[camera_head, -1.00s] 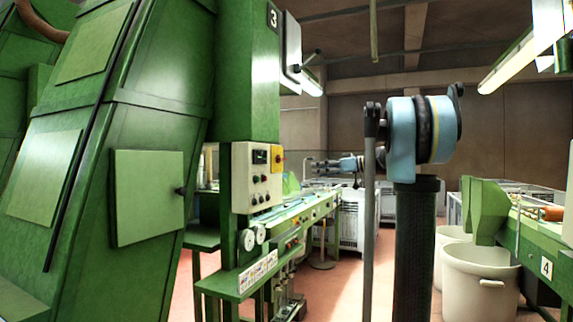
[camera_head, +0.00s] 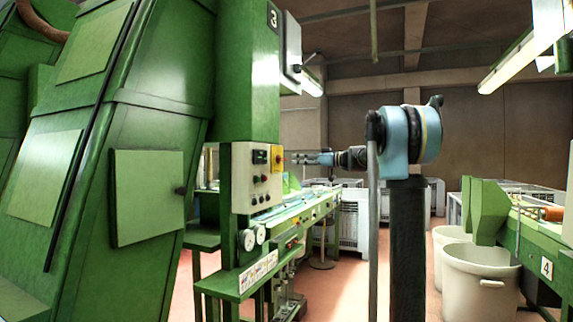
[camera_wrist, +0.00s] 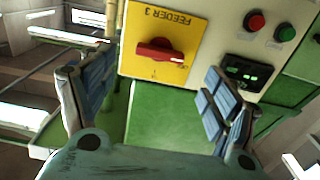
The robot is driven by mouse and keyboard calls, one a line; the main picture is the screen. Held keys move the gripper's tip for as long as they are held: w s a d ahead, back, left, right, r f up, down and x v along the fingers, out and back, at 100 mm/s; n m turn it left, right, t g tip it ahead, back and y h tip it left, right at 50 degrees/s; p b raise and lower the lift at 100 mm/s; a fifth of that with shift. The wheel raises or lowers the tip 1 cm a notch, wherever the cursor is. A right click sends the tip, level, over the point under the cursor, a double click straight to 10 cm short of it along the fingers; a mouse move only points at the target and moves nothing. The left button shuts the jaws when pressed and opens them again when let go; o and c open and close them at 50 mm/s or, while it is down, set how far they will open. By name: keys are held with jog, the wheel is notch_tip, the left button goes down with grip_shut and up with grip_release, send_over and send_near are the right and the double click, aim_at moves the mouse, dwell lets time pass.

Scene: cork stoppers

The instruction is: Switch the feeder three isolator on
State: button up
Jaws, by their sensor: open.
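The feeder three isolator is a red rotary handle (camera_wrist: 160,50) on a yellow plate (camera_wrist: 180,22) marked FEEDER 3, which appears upside down in the wrist view. The handle lies nearly crosswise in that view. In the head view the yellow plate (camera_head: 278,158) is at the right edge of the cream control panel (camera_head: 242,180), seen nearly edge-on. My gripper (camera_wrist: 158,80) is open and empty, its two blue-padded fingers spread to either side below the handle in the wrist view. In the head view my gripper (camera_head: 300,158) is just right of the plate, apparently apart from it.
The panel also carries a red button (camera_wrist: 256,22), a green button (camera_wrist: 285,33) and a small display (camera_wrist: 245,70). A green machine (camera_head: 150,130) fills the left. A conveyor (camera_head: 300,208) runs below my arm. White bins (camera_head: 480,275) stand at right.

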aim_at(281, 159)
jog(key=x, duration=0.7)
